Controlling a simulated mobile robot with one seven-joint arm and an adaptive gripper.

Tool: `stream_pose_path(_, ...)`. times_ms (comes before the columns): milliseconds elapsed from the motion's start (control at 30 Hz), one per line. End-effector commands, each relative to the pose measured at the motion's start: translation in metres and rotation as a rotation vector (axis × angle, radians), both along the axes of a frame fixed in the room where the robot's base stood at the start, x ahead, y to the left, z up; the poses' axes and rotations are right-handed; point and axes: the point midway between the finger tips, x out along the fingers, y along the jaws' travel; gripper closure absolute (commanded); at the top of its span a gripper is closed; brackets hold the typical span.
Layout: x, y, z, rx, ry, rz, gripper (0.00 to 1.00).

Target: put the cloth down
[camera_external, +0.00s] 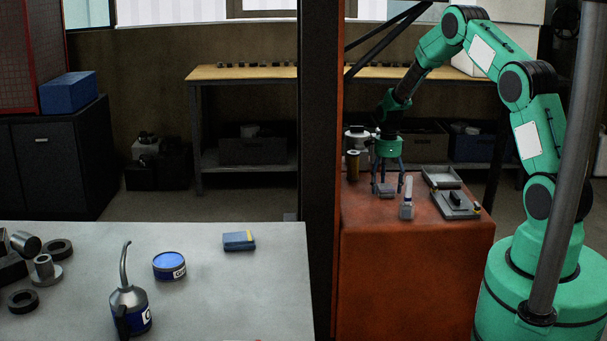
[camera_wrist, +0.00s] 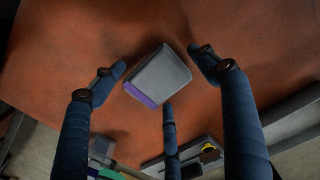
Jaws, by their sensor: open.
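The cloth appears to be the grey, folded, block-like piece with a purple edge (camera_wrist: 160,76) in the wrist view. It lies on the red-brown cabinet top, and it also shows small and grey in the external view (camera_external: 385,190). My gripper (camera_external: 388,182) points down over it with its three dark blue fingers spread. In the wrist view my gripper (camera_wrist: 160,72) is open around the cloth, with gaps beside the two upper fingertips. The lower fingertip is close to the purple edge; I cannot tell whether it touches.
On the cabinet (camera_external: 415,245), a clear bottle (camera_external: 407,198) stands right of the cloth, a grey tray (camera_external: 441,177) and a flat grey part (camera_external: 455,206) farther right. A dark post (camera_external: 319,170) stands left. The grey table (camera_external: 200,290) holds a blue tin, an oil can and a blue-yellow block.

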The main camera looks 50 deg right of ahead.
Motion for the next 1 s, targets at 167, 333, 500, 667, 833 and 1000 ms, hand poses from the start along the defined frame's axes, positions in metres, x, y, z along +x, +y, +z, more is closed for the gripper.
stream_pose_path(167,0.001,0.000,0.008,-0.001,-0.002,0.000,0.26)
stream_pose_path(333,0.001,0.000,0.026,-0.001,-0.002,0.000,0.26)
stream_pose_path(500,0.000,0.000,0.049,-0.001,-0.002,0.000,0.26)
stream_pose_path(667,0.000,0.000,0.067,-0.001,-0.001,0.000,0.26)
stream_pose_path(833,0.000,0.000,0.076,0.000,0.000,0.000,0.26)
stream_pose_path(1000,0.000,0.000,0.077,0.000,0.000,0.000,0.26)
